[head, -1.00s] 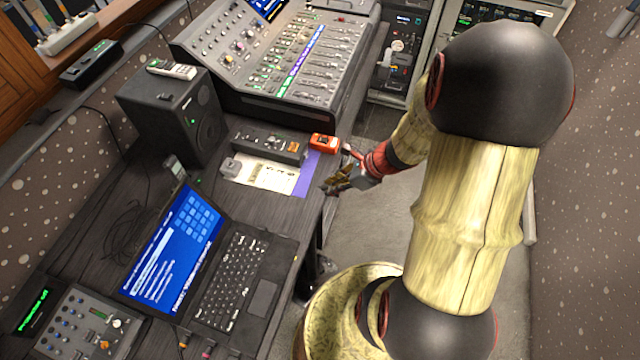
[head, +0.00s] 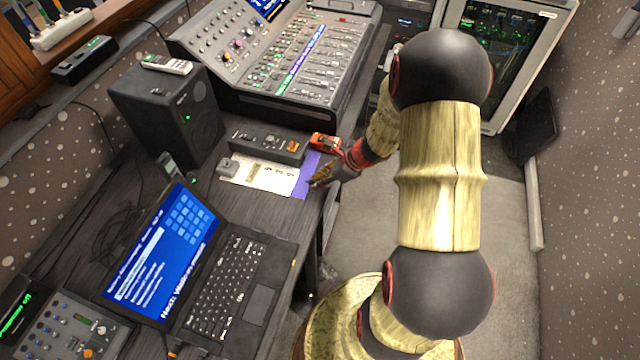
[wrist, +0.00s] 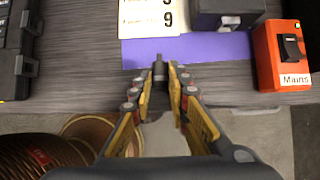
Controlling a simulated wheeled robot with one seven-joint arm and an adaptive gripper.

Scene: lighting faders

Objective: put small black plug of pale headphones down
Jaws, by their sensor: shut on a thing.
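My gripper (wrist: 159,82) is shut on a small black plug (wrist: 158,69), whose dark tip shows between the fingertips in the wrist view. The plug is over or close to the near edge of a purple sheet (wrist: 190,50) on the dark wood desk; I cannot tell whether it touches. In the head view my gripper (head: 318,182) is at the desk's right edge, beside the purple sheet (head: 307,175). The plug is too small to make out there. I cannot make out the pale headphones or a cable.
An orange box marked Mains (wrist: 282,55) stands right of my gripper. A white printed sheet (head: 262,176) lies on the desk, with a dark switch box (head: 268,146) behind it. An open laptop (head: 225,280) is nearer, a speaker (head: 165,115) at left and a fader console (head: 280,60) behind.

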